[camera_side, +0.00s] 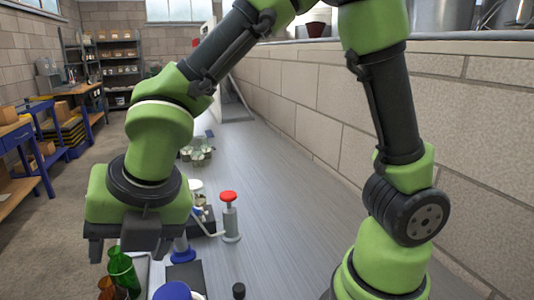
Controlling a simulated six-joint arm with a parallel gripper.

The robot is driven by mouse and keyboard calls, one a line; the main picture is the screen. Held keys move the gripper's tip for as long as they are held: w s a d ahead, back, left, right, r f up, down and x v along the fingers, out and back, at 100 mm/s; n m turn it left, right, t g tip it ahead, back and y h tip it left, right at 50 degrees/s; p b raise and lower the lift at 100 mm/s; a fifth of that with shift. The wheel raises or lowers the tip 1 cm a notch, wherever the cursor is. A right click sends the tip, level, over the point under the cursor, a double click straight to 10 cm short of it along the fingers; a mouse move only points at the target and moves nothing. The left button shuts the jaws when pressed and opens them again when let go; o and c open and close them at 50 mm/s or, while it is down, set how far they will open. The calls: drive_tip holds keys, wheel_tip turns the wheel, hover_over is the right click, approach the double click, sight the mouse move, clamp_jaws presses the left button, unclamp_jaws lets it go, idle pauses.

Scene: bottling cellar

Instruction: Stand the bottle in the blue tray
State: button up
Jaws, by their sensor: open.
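My gripper (130,250) is at the lower left, pointing down, with its dark fingers apart and nothing seen held between them. A green glass bottle (123,272) stands upright just below the gripper, its neck close to the gap between the fingers; I cannot tell whether they touch. A brown bottle (107,288) is in front of it, cut off by the bottom edge. No blue tray can be made out for certain. A round blue object (172,291) at the bottom edge is only partly in view.
A grey post with a red top (229,215) stands right of the gripper. A blue cone-shaped base (182,254), a dark flat pad (184,275) and a small black cap (238,290) are nearby. Glass jars (197,152) sit farther back. The grey bench (285,215) is clear toward the block wall.

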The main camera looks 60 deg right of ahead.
drive_tip(key=s+d+r+m+t, duration=0.1)
drive_tip(key=s+d+r+m, duration=0.3)
drive_tip(key=m, duration=1.2)
drive_tip(key=s+d+r+m+t, duration=0.1)
drive_tip(key=s+d+r+m, duration=0.4)
drive_tip(key=s+d+m, duration=0.4)
drive_tip(key=shift+s+d+r+m+y, duration=0.25)
drive_tip(key=shift+d+m+y, duration=0.2)
drive_tip(key=shift+m, duration=3.35)
